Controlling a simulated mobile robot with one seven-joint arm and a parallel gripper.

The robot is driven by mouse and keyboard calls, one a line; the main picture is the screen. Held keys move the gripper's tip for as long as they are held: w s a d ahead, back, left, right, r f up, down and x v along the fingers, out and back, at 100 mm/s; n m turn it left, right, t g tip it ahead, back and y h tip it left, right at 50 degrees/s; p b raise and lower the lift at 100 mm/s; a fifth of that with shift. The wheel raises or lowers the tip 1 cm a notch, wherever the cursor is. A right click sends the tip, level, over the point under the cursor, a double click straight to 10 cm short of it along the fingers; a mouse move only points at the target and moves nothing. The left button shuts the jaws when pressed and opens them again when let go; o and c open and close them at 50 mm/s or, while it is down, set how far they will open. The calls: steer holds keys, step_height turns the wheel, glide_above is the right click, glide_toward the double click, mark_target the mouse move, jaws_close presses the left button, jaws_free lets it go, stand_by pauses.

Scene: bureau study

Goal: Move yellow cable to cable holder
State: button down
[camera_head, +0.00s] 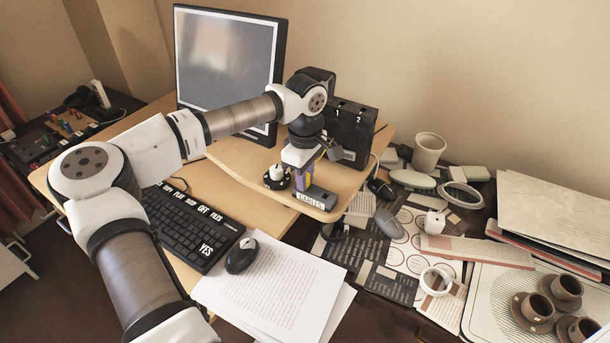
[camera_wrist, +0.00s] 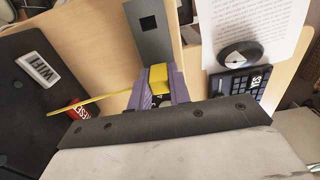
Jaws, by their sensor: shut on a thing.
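My gripper (camera_head: 304,179) points down over the raised wooden shelf, right of the monitor. In the wrist view its purple fingers (camera_wrist: 160,88) are shut on the yellow plug end of the yellow cable (camera_wrist: 159,74). The thin yellow cord runs left from the fingers towards a black box. The cable holder, a grey block (camera_wrist: 149,35) with a dark square hole, lies just beyond the fingertips; in the head view the grey block (camera_head: 320,196) sits at the shelf edge above a "CABLES" label. I cannot tell whether the plug touches the block. The fingers partly hide the plug.
The black box (camera_head: 352,132) marked 1 and 2 stands behind my gripper; its WIFI label and red button show in the wrist view (camera_wrist: 75,108). A white item on a dark round base (camera_head: 277,177) stands left of the gripper. The right-hand desk (camera_head: 450,245) is cluttered.

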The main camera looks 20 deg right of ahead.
steer(key=shift+f, duration=0.1)
steer(key=c, duration=1.2)
jaws_free()
